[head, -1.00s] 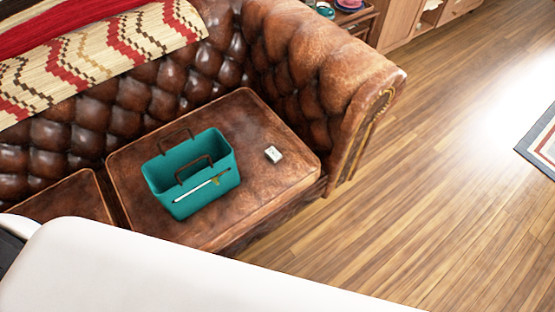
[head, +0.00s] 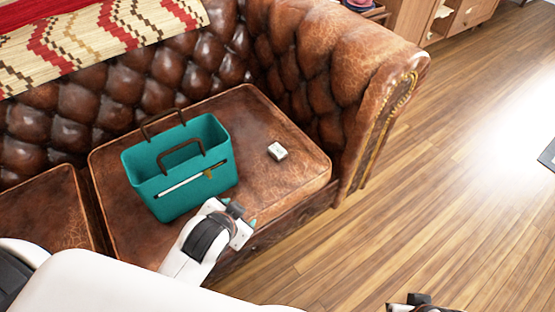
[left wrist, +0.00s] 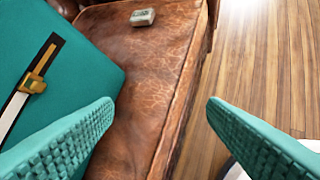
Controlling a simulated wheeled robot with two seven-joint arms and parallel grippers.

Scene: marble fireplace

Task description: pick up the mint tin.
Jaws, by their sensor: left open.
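The mint tin (head: 277,151), small and pale, lies on the brown leather sofa seat, to the right of a teal bag. It also shows at the top of the left wrist view (left wrist: 143,17). My left gripper (head: 243,222) is at the front edge of the seat, nearer than the tin and apart from it. In the left wrist view its two teal ribbed fingers (left wrist: 160,108) are spread with nothing between them. My right gripper (head: 422,301) only just shows at the bottom edge of the head view; its fingers cannot be made out.
The teal bag (head: 147,190) with dark handles stands on the seat just left of my left gripper. The sofa armrest (head: 350,60) rises to the right of the tin. The seat (head: 270,190) around the tin is clear. Wooden floor (head: 450,170) lies to the right.

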